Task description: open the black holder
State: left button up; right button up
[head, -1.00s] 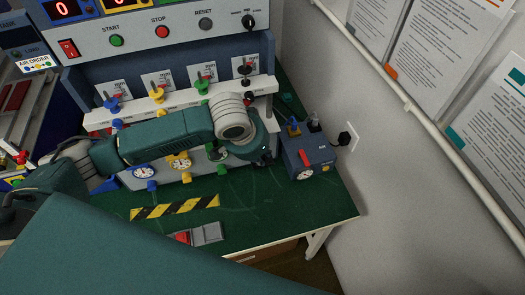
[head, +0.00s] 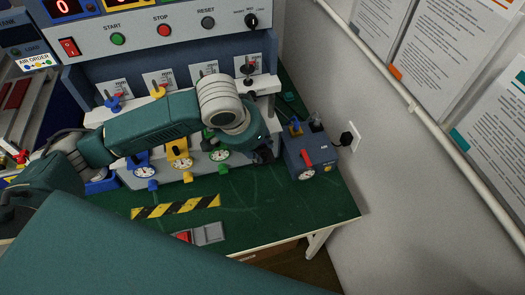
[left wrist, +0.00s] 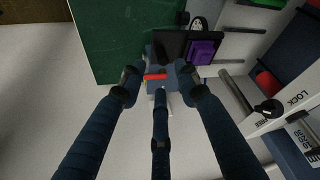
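A black holder-like panel (left wrist: 172,46) shows at the top of the left wrist view, next to a purple block (left wrist: 202,52). I cannot tell whether it is open or shut. In the head view my left wrist and hand hide that spot. My left gripper (left wrist: 160,85) has its dark fingers spread apart with nothing between them. It points towards the panel and the blue box, and no contact is visible. In the head view the left gripper (head: 264,152) is partly hidden by its wrist, just left of the blue box. My right gripper is not in view.
The blue box (head: 310,149) with a red lever stands on the green table (head: 285,210) near the wall. Yellow and blue gauges (head: 179,152) line the bench front. Striped tape (head: 176,207) lies on the table. The table's right front corner is clear.

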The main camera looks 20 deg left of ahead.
pick_arm(q)
jog(key=d+v, duration=0.1)
jog(key=v, duration=0.5)
jog(key=shift+a+r, duration=0.35)
jog(key=shift+a, duration=0.15)
jog(key=shift+s+f, duration=0.1)
jog(key=shift+s, duration=0.05)
